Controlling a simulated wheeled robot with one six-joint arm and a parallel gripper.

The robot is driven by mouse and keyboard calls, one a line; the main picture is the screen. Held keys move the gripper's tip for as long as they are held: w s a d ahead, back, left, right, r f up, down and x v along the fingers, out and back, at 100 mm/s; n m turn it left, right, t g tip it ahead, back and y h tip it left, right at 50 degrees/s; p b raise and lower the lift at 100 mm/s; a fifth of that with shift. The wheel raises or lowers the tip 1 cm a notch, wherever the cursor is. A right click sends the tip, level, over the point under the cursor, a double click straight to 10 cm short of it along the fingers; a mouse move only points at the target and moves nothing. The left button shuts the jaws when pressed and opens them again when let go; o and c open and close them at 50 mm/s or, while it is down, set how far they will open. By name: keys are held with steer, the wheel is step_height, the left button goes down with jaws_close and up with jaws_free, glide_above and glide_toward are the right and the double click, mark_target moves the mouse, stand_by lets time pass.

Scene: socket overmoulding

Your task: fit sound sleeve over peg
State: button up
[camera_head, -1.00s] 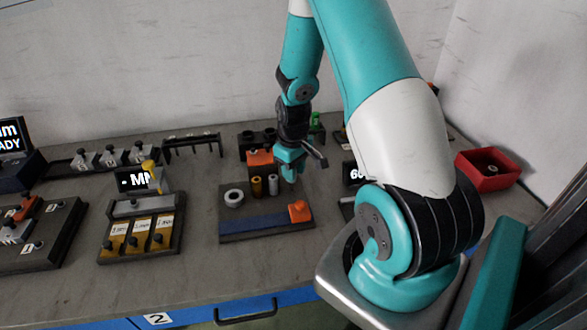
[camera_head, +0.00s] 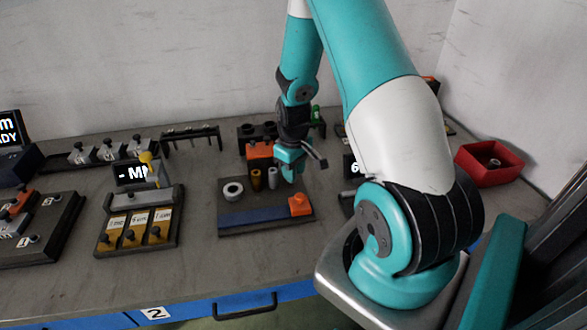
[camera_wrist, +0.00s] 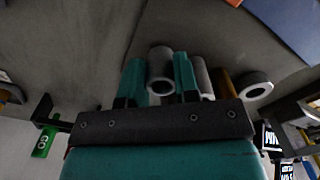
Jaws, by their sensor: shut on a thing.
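A hollow grey sleeve (camera_wrist: 160,78) is between the two teal fingers of my gripper (camera_wrist: 161,88) in the wrist view, its open end facing the camera. My gripper (camera_head: 290,165) is shut on it, over the back right of a dark plate (camera_head: 225,224). The sleeve is hard to make out in the head view. To its left on the plate stand a grey cylinder (camera_head: 272,179) and a brass one (camera_head: 256,181). In the wrist view the grey one (camera_wrist: 204,80) is partly behind the right finger. I cannot clearly see a peg beneath the sleeve.
A pale ring (camera_head: 232,190) and an orange block (camera_head: 300,205) are on the plate. An orange and black fixture (camera_head: 259,150) stands close behind. A green item (camera_head: 316,114) is at the back, a red bin (camera_head: 490,163) at right.

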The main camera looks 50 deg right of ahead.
steer(key=shift+f+b, duration=0.45)
steer(key=shift+f, duration=0.25)
steer(key=o, duration=0.9)
step_height(320, 180, up, 18)
steer(key=shift+f, duration=0.2)
steer(key=shift+a, duration=0.1)
steer(key=a+r+n+y, duration=0.1)
steer(key=a+r+n, duration=0.15)
steer(key=a, duration=0.75)
steer(key=s+a+r+n+y, duration=0.1)
steer(key=s+a, duration=0.4)
steer(key=a, duration=0.2)
steer(key=s+a+r+n+y, duration=0.1)
steer(key=s+a+r+n, duration=0.1)
steer(key=s+a, duration=0.3)
steer(key=s+a+r+n+y, duration=0.1)
steer(key=s+a+r, duration=0.1)
steer(key=s+a, duration=0.4)
steer(key=shift+a+r+n, duration=0.15)
steer(key=shift+a, duration=0.8)
steer(key=shift+a+r+n, duration=0.1)
steer(key=shift+a, duration=0.8)
